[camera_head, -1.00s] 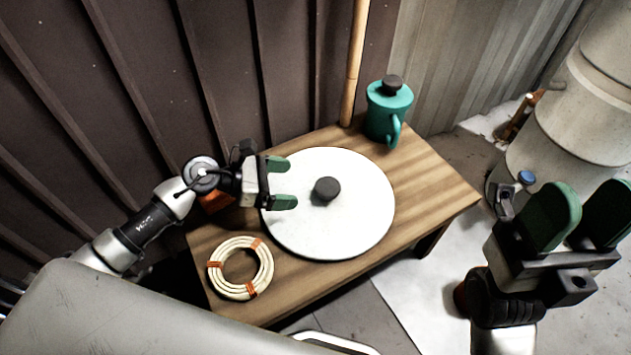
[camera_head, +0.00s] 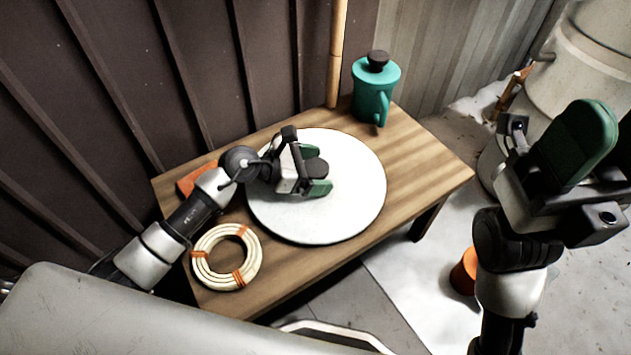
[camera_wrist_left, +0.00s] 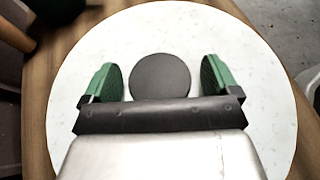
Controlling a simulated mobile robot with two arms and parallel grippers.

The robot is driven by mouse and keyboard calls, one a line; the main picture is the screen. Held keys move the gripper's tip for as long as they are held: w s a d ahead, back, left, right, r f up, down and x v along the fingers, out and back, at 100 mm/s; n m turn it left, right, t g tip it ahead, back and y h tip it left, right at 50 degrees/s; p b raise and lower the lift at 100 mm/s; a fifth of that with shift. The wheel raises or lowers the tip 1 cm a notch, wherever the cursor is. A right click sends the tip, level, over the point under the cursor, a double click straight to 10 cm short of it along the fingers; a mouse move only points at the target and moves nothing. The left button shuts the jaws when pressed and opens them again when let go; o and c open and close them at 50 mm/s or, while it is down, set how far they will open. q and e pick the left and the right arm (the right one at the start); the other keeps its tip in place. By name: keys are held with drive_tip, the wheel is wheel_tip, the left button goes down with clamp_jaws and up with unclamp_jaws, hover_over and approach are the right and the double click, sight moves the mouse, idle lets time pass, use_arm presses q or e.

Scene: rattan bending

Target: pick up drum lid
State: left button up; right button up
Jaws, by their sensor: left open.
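The drum lid (camera_head: 345,205) is a flat white disc with a round dark knob (camera_head: 316,167) at its middle. It lies on the wooden table. My left gripper (camera_head: 318,170) is over the lid, with its green fingers on either side of the knob. In the left wrist view the knob (camera_wrist_left: 160,77) sits between the two open fingers (camera_wrist_left: 160,80), with a gap on each side. The white lid (camera_wrist_left: 160,30) fills most of that view.
The wooden table (camera_head: 425,160) also holds a teal lidded jug (camera_head: 372,95) at the back, a coil of pale rattan (camera_head: 203,259) at front left and an orange item (camera_head: 193,180) behind my left arm. A bamboo pole (camera_head: 336,60) stands behind. An orange object (camera_head: 464,272) is on the floor.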

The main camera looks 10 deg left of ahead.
use_arm(q)
drive_tip(key=c, duration=1.2)
drive_tip(key=shift+r, duration=0.1)
drive_tip(key=shift+c, duration=1)
drive_tip(key=shift+r, duration=0.1)
